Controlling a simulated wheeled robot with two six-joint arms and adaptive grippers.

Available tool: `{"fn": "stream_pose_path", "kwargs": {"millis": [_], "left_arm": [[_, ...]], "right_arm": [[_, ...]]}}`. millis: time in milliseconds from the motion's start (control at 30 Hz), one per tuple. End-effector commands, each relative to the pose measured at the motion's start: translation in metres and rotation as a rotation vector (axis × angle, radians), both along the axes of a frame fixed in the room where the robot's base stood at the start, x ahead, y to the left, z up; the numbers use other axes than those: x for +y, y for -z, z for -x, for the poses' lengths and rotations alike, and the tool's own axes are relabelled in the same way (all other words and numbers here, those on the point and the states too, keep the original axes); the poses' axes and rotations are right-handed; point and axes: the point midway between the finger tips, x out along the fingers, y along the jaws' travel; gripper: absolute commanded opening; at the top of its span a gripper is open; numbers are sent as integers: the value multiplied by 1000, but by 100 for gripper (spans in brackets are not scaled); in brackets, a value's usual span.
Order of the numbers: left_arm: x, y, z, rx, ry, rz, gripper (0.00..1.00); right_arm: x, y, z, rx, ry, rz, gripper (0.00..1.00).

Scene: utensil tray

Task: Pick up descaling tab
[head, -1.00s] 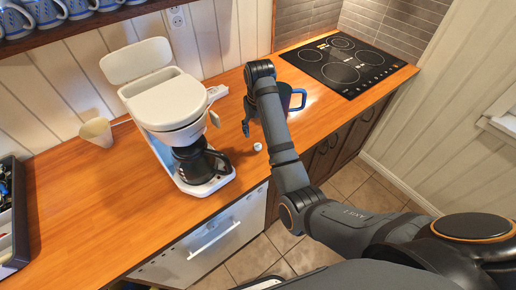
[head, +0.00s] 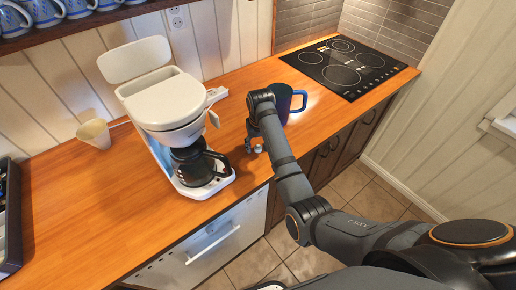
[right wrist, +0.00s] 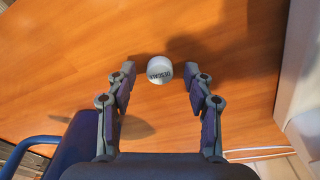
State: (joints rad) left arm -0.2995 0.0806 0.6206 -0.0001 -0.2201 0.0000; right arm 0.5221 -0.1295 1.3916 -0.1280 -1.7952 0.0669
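The descaling tab (right wrist: 159,70) is a small round white tablet with dark lettering, lying on the wooden counter. My right gripper (right wrist: 160,74) is open, with one finger on each side of the tab and a gap to each. In the head view my right gripper (head: 254,146) is low over the counter, right of the coffee maker, and its fingers largely hide the tab there. I cannot tell the exact height of the fingertips above the wood. My left gripper is not in view.
The white coffee maker (head: 172,100) with a black carafe (head: 195,168) stands left of my right gripper. A blue mug (head: 283,101) is just behind the gripper. A beige cup (head: 94,133) stands at the left, and a black hob (head: 343,64) lies at the right.

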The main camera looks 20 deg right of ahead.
Motion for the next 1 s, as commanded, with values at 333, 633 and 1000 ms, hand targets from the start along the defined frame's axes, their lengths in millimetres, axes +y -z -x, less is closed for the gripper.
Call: {"fn": "stream_pose_path", "kwargs": {"millis": [333,633,1000], "left_arm": [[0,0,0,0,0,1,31],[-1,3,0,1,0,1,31],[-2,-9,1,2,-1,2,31]], "right_arm": [[0,-1,0,-1,0,0,12],[0,-10,-1,-5,0,-1,12],[0,-96,0,0,-1,-1,12]]}}
